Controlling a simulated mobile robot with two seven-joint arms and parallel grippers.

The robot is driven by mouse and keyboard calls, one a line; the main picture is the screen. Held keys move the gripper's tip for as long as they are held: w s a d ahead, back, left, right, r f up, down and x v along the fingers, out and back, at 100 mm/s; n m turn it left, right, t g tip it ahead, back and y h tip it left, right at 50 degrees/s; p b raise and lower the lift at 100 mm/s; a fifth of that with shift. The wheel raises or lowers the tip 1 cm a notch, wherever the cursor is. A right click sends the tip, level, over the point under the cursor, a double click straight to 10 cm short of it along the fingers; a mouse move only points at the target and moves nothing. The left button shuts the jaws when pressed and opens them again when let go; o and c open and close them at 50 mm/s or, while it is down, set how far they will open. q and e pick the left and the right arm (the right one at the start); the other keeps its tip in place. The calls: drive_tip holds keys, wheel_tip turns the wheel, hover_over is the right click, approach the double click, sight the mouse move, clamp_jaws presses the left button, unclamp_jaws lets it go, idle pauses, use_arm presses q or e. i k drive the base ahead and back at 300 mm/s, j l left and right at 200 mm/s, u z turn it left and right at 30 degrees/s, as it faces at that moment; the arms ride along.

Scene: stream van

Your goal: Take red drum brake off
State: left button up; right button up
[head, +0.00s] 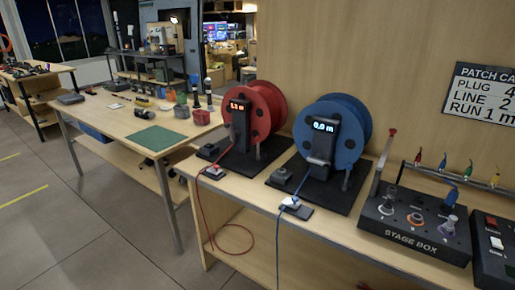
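The red cable drum (268,112) stands on a black base plate on the wooden bench, left of the blue drum. Its black post (239,122) carries a small lit readout, too small to read surely. A small grey block (208,150) sits on the base at the drum's front left. I cannot tell which part is the brake or how it is set. A red cable (203,215) runs from a white-and-red plug piece (215,171) at the bench edge down to the lower shelf. Neither of my grippers is in view.
The blue drum (348,132), reading 0.0 m, stands close on the right, with a blue cable hanging down. Further right is the stage box (413,226) with an upright red-tipped rod. A cluttered wooden table (110,125) stands at left. The floor (60,225) at left is clear.

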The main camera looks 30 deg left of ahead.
sight(258, 148)
drive_tip(key=i+j, duration=0.1)
drive_tip(key=j, duration=0.25)
drive_tip(key=i+j, duration=0.1)
drive_tip(key=j, duration=0.3)
drive_tip(key=i+j, duration=0.15)
drive_tip(key=j, duration=0.2)
drive_tip(key=i+j, duration=0.1)
drive_tip(key=j, duration=0.25)
drive_tip(key=i+j, duration=0.1)
drive_tip(key=j, duration=0.3)
drive_tip(key=i+j, duration=0.1)
drive_tip(key=j, duration=0.25)
drive_tip(key=i+j, duration=0.15)
drive_tip(key=j, duration=0.2)
drive_tip(key=j+u, duration=0.05)
